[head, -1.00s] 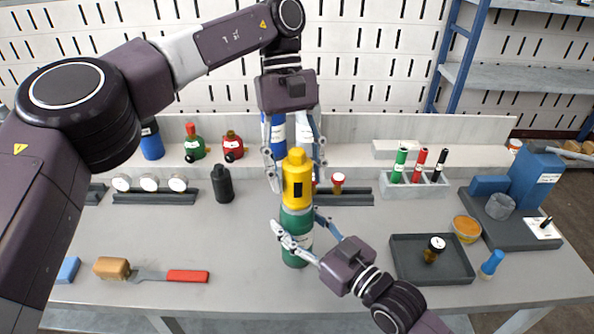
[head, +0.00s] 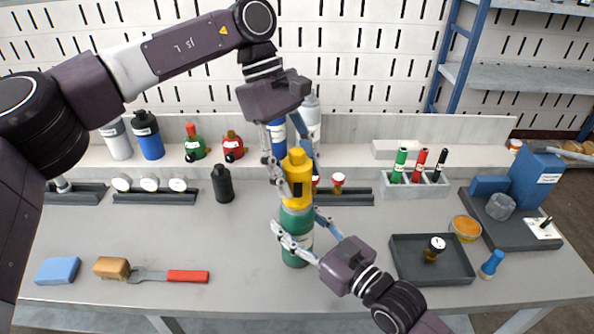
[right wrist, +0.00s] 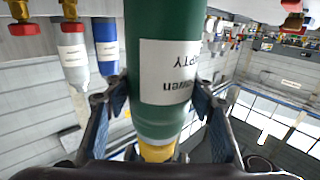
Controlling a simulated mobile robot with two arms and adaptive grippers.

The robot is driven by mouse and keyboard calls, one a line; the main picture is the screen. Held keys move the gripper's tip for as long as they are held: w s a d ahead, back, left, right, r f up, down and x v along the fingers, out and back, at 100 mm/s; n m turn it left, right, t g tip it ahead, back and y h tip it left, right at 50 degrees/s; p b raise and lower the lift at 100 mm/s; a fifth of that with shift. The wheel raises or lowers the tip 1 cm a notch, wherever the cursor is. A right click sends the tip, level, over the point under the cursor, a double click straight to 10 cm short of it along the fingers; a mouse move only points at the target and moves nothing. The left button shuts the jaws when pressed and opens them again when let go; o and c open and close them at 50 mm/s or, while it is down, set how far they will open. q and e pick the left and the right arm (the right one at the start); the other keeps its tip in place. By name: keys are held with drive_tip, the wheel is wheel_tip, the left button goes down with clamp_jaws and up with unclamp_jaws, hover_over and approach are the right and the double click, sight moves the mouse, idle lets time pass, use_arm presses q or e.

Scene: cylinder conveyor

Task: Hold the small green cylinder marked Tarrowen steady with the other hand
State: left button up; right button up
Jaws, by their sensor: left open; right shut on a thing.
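The small green cylinder (head: 296,252) stands upright on the grey table, left of the tray. Its white label shows upside down in the right wrist view, where part of "Tarrowen" and "EMPTY" can be read on the green body (right wrist: 150,110). A yellow cap with a black slot (head: 296,165) sits on its top. My right gripper (head: 298,224) is shut on the cylinder's body, one finger on each side. My left gripper (head: 298,178) is open above it, its fingers on either side of the yellow cap; I cannot tell whether they touch it.
A black bottle (head: 222,184) stands left of the cylinder. Blue and white cylinders stand behind.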

use_arm(q)
drive_tip(key=n+t, duration=0.1)
drive_tip(key=n, duration=0.3)
drive_tip(key=shift+h, duration=0.4)
drive_tip(key=shift+n+t, duration=0.6)
drive_tip(key=shift+n, duration=0.4)
drive_tip(key=shift+n+t, duration=0.3)
drive_tip(key=shift+n, duration=0.5)
drive_tip(key=n+t, duration=0.1)
drive_tip(key=n, duration=0.3)
drive_tip(key=shift+t, duration=0.3)
drive_tip(key=shift+n, duration=0.4)
drive_tip(key=shift+n+t, duration=0.6)
drive_tip(key=shift+n, duration=0.6)
drive_tip(key=shift+n+t+y, duration=0.4)
drive_tip(key=shift+n+y, duration=0.2)
drive_tip(key=shift+n, duration=1)
